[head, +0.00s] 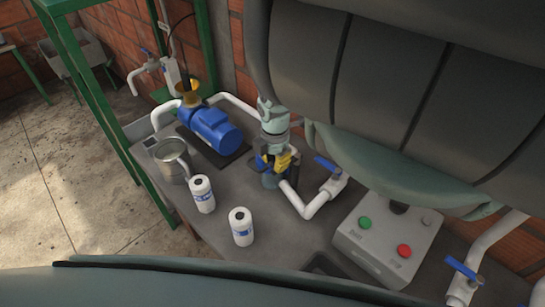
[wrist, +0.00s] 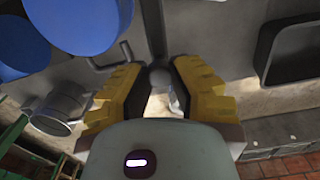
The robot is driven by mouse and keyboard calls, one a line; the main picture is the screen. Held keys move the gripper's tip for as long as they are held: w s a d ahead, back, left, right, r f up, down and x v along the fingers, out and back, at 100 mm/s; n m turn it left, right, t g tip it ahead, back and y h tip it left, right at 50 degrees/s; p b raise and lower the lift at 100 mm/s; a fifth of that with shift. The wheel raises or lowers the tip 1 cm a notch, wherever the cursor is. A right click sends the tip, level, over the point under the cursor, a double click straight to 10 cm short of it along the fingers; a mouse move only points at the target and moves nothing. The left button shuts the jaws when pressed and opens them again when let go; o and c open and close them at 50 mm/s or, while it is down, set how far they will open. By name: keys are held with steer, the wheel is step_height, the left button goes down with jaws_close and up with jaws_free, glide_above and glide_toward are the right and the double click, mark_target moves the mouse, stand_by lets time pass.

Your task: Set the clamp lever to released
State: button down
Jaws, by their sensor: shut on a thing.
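My gripper (head: 274,163), with yellow pads, is at the pump bench, just right of the blue pump motor (head: 213,130). In the wrist view its two fingers (wrist: 159,72) stand on either side of a small grey knob at the end of a dark rod, which I take to be the clamp lever (wrist: 156,28). The gripper is shut on it. In the head view the lever is hidden behind the gripper and my arm, so I cannot tell its setting there.
White pipe with a blue-handled valve (head: 328,166) runs close on the right. A control box (head: 388,237) with green and red buttons is farther right.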

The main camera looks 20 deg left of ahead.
steer(key=shift+d+n, duration=0.5)
steer(key=shift+d, duration=0.05)
steer(key=c, duration=1.1)
jaws_free()
steer(key=shift+d, duration=0.15)
steer(key=shift+c, duration=0.2)
steer(key=o, duration=0.4)
steer(key=shift+s, duration=0.1)
